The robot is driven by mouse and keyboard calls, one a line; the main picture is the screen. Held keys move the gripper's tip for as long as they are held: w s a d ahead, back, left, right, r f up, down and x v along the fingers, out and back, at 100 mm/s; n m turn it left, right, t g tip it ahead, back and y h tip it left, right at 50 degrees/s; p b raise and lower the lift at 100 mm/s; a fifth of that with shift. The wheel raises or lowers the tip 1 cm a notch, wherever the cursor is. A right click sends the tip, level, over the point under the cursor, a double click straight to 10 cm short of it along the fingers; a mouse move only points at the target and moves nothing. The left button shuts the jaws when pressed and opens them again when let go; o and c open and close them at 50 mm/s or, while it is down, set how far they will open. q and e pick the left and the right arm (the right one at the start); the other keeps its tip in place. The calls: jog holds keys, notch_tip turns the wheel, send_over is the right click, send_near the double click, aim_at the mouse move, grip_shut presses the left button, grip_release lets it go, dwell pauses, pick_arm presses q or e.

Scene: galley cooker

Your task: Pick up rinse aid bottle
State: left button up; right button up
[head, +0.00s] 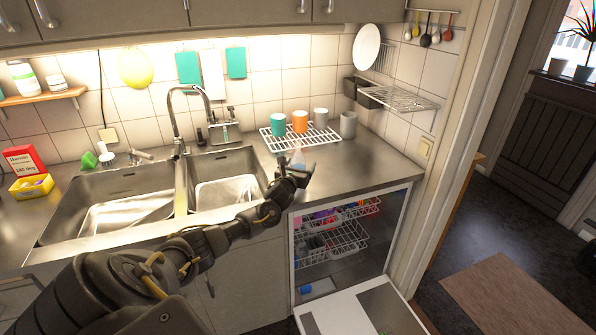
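My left gripper (298,172) reaches in over the counter's front edge, just right of the sink. A small pale, pointed object (297,157), perhaps the top of the rinse aid bottle, shows right at its fingertips. Its lower part is hidden behind the gripper, and I cannot tell whether the fingers are closed on it. A white bottle with a green label (22,77) stands on the wall shelf at the far left; I cannot read its label. My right gripper is not in view.
A double sink (125,205) lies left of the gripper. A wire rack (300,138) with several cups stands behind it. Below, the dishwasher is open, its door (362,312) lowered and its baskets (335,240) loaded. The counter right of the gripper is clear.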

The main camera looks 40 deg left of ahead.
pick_arm(q)
jog(key=c, duration=1.2)
jog(key=shift+r, duration=0.1)
jog(key=shift+r+b, duration=0.35)
jog(key=shift+r, duration=0.2)
jog(key=s+d+r+b, duration=0.1)
jog(key=s+r, duration=0.3)
jog(key=s+d+r+b, duration=0.1)
jog(key=s+r, duration=0.3)
jog(key=s, duration=0.1)
jog(key=s+d+r+b, duration=0.1)
jog(key=s+r+b, duration=0.1)
jog(key=s+r, duration=0.1)
jog(key=shift+s+d+r, duration=0.15)
jog(key=shift+s+r, duration=0.05)
jog(key=shift+s, duration=0.2)
jog(key=shift+s+d+r, duration=0.1)
jog(key=shift+s+r, duration=0.1)
jog(key=shift+s, duration=0.2)
